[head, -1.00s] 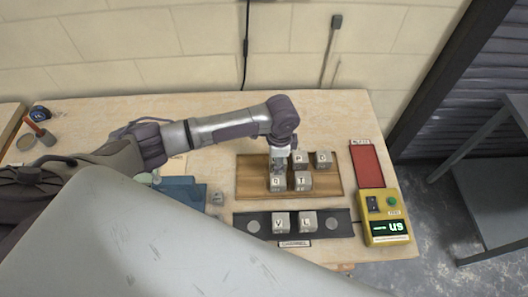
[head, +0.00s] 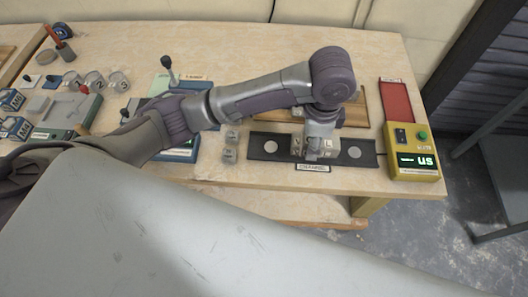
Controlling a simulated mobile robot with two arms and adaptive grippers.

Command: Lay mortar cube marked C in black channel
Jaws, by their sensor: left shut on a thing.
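The black channel (head: 273,143) lies across the front of the table, with a pale round disc near each end. Mortar cubes (head: 328,143) stand in its middle; their letters are mostly hidden behind my gripper. My left gripper (head: 314,153) points down over the middle of the channel and is shut on a small grey cube. The held cube is largely hidden, so I cannot read its mark or tell whether it touches the channel. The wooden tray (head: 359,108) behind is mostly covered by my arm. My right gripper is out of view.
A yellow box (head: 411,160) with a green display stands right of the channel, below a red tray (head: 396,101). Two small grey cubes (head: 231,145) sit left of the channel. Several tools and blocks crowd the left side. The table's front edge is close.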

